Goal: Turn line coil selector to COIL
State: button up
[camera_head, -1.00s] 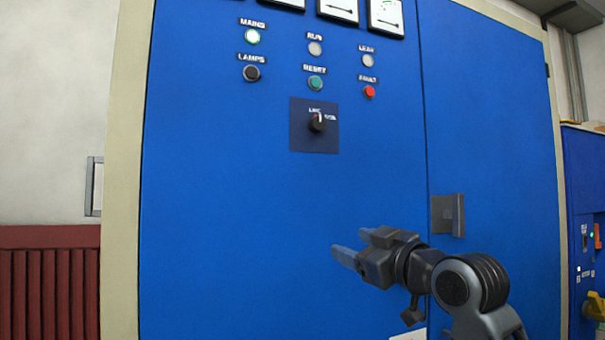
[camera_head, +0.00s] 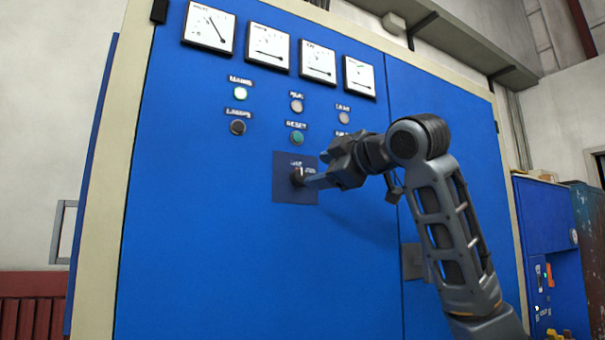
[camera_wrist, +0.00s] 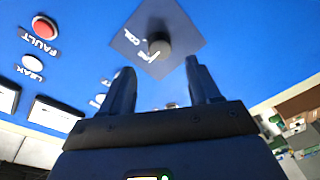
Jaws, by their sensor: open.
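The line coil selector (camera_head: 297,177) is a small black knob on a dark blue square plate (camera_head: 284,193) on the blue cabinet front. In the wrist view the knob (camera_wrist: 159,46) sits on its plate with LINE and COIL lettering, just beyond and between my fingertips. My gripper (camera_head: 312,181) reaches in from the right, its fingertips close to the knob. In the wrist view my gripper (camera_wrist: 157,75) has its two fingers spread with nothing between them. The head view does not show clearly whether they touch the knob. The pointer's exact direction is too blurred to tell.
Above the plate are the RESET button (camera_head: 297,138), the LAMPS knob (camera_head: 238,127) and the lit MAINS lamp (camera_head: 240,93). The red FAULT button (camera_wrist: 44,27) shows in the wrist view. Several dial meters (camera_head: 267,46) line the top. A door handle (camera_head: 413,262) is lower right.

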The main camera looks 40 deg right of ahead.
aim_at(302, 176)
jog(key=w, duration=0.2)
jog(key=w+p, duration=0.1)
jog(key=w, duration=0.1)
jog(key=w+d, duration=0.1)
jog(key=w, duration=0.1)
jog(key=c, duration=1)
